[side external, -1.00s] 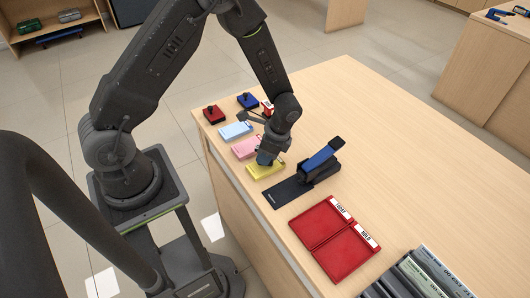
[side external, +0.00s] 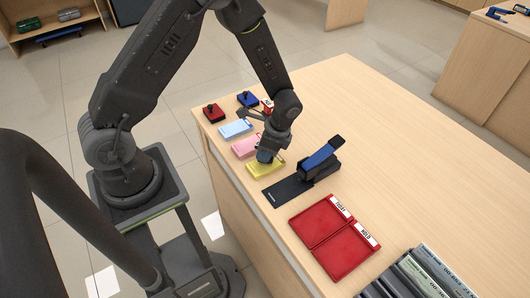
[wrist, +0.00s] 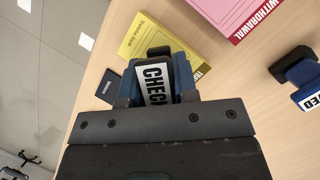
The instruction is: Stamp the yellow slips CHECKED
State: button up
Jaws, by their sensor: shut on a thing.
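The yellow slips also show in the wrist view (wrist: 142,36), partly hidden behind the stamp and jaws. The stamp's underside and any mark beneath it are hidden.
Pink slips (side external: 245,147) and light-blue slips (side external: 236,130) lie beyond the yellow ones. A red block (side external: 212,114) and a blue block (side external: 247,100) with black knobs stand farther back. A black-and-blue stapler-like device (side external: 318,162) stands close right; red trays (side external: 312,223) lie nearer the camera.

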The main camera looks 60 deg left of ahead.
jog(key=shift+r, duration=2.55)
